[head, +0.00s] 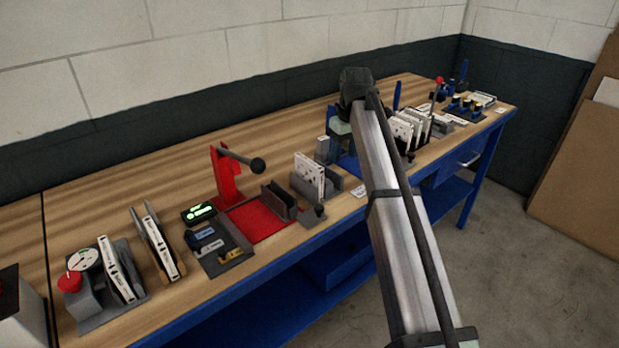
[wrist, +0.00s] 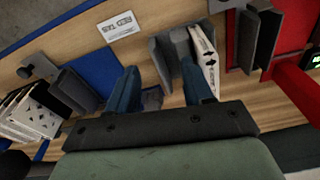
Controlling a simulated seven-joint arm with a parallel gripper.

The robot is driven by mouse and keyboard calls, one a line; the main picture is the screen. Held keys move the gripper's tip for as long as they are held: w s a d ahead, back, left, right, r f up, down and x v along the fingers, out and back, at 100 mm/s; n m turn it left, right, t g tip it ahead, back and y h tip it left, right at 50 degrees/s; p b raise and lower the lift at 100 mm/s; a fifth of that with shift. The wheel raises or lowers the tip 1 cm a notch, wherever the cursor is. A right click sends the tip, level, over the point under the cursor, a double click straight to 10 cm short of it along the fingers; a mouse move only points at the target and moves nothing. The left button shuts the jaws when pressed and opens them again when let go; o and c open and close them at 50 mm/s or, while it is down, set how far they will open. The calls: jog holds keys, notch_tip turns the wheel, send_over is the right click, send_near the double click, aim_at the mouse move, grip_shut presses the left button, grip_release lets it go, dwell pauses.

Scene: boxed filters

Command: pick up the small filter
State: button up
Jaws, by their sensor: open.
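White boxed filters stand on edge in a grey holder (wrist: 163,60). They show in the head view (head: 309,174) and in the wrist view (wrist: 205,58). More white filters (head: 408,130) stand in a dark rack farther right, at the left edge of the wrist view (wrist: 30,112). I cannot tell which is the small one. My gripper (wrist: 160,84) is open above the bench, with its right finger overlapping the filter holder in the wrist view. No filter shows between its fingers. My arm hides most of it in the head view.
A red press (head: 228,178) stands left of the filter holder, with a dark slotted block (head: 281,200) beside it. A small grey block (head: 322,149) stands behind the holder. A white label (wrist: 108,26) lies near the front edge, beside a blue mat (wrist: 72,58).

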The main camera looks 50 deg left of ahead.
jog(key=n, duration=0.2)
send_near(309, 161)
jog(key=r, duration=0.1)
jog(key=f, duration=0.7)
jog(key=shift+s+a+f, duration=0.1)
jog(key=shift+a+f, duration=0.15)
jog(key=shift+f, duration=0.05)
jog(key=shift+a+f, duration=0.2)
jog(key=shift+f, duration=1.2)
jog(key=shift+a+f, duration=0.15)
jog(key=shift+f, duration=1.25)
grip_shut()
